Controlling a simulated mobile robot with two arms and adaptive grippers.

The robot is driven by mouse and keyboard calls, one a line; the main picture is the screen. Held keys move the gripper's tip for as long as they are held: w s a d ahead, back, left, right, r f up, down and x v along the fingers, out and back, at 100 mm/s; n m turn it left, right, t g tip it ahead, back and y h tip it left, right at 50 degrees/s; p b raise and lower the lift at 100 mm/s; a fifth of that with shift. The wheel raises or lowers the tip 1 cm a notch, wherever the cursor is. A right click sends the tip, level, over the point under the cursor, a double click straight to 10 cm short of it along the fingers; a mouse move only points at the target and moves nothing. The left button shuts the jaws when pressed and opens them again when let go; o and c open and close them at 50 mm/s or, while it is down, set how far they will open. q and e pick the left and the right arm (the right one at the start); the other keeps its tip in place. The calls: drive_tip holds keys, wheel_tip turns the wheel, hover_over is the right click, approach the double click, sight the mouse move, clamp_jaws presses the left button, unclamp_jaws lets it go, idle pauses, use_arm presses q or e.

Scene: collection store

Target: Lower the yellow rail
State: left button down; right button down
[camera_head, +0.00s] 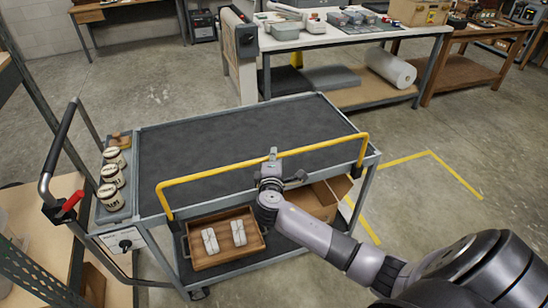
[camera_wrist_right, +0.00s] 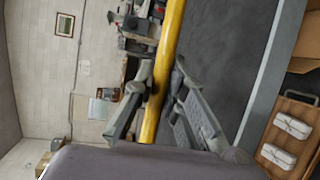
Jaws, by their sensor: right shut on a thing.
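The yellow rail (camera_head: 222,167) stands raised along the near long side of the cart's dark top (camera_head: 240,140), with its ends bent down at the cart's edge. My right gripper (camera_head: 271,160) is at about the middle of the rail's bar. In the right wrist view the yellow rail (camera_wrist_right: 170,50) runs between the two fingers of my right gripper (camera_wrist_right: 155,95), which is shut on it. My left gripper is not in view.
The cart's lower shelf holds a wooden tray (camera_head: 225,262) with white bundles and an open cardboard box (camera_head: 318,200). Several labelled jars (camera_head: 112,174) stand at the cart's left end by the black handle (camera_head: 60,135). The cart's top is bare. A workbench (camera_head: 330,38) stands behind.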

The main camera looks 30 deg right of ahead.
wheel_tip(320, 180, down, 9)
drive_tip(key=b, duration=0.7)
drive_tip(key=shift+f, duration=0.15)
drive_tip(key=c, duration=1.6)
unclamp_jaws()
drive_tip(key=v, duration=1.2)
